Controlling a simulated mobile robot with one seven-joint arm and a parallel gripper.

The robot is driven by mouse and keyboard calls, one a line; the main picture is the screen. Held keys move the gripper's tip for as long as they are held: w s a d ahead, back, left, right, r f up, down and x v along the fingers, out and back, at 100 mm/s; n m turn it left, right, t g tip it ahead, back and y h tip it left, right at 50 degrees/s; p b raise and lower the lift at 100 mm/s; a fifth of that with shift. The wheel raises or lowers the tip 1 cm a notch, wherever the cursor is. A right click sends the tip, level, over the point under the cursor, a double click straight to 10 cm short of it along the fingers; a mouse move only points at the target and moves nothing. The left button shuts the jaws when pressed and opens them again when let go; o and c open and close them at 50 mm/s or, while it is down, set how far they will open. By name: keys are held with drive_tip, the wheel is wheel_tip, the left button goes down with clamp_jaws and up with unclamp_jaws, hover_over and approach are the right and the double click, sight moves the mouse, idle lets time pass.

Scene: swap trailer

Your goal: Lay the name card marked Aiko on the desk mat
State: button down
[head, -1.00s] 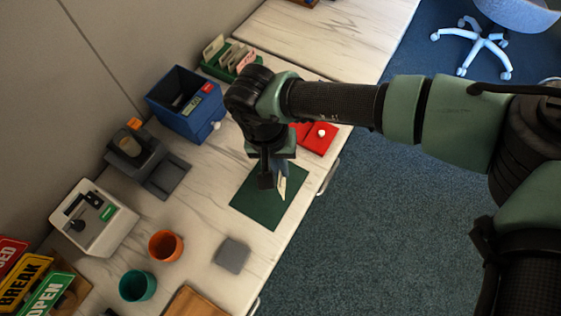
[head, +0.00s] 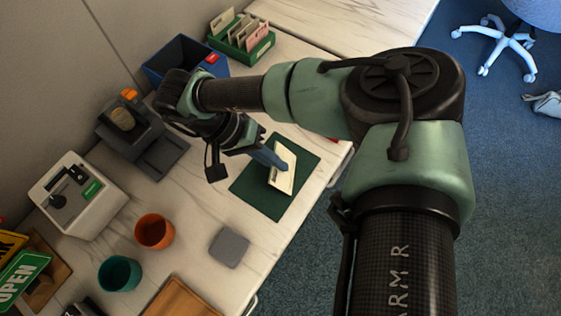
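A cream name card (head: 281,178) shows in the head view over the dark green desk mat (head: 256,196), its broad face turned up toward the camera. Its lettering is too small to read. My gripper (head: 281,165) reaches in from the left, tipped over sideways, and is shut on the card, with a bluish finger across the card's face. The other finger is hidden. I cannot tell whether the card touches the mat or hangs just above it.
A green rack (head: 243,44) of cards and a blue box (head: 165,57) stand behind. A grey device (head: 150,145), white machine (head: 85,200), orange cup (head: 154,232), teal cup (head: 119,273) and grey coaster (head: 229,246) stand left and in front. The desk edge is close right of the mat.

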drive_tip(key=shift+w+a+f+g+h+b, duration=0.15)
drive_tip(key=shift+a+f+h+b, duration=0.25)
drive_tip(key=shift+h+b, duration=0.45)
drive_tip(key=shift+a+f+g+h+b, duration=0.15)
drive_tip(key=shift+f+h+b, duration=0.35)
drive_tip(key=shift+b, duration=0.5)
drive_tip(key=shift+a+f+h+b, duration=0.1)
drive_tip(key=shift+a+h+b, duration=0.1)
drive_tip(key=shift+h+b, duration=0.55)
drive_tip(key=c, duration=0.5)
unclamp_jaws()
drive_tip(key=shift+a, duration=0.1)
drive_tip(key=shift+c, duration=0.3)
drive_tip(key=shift+c, duration=0.2)
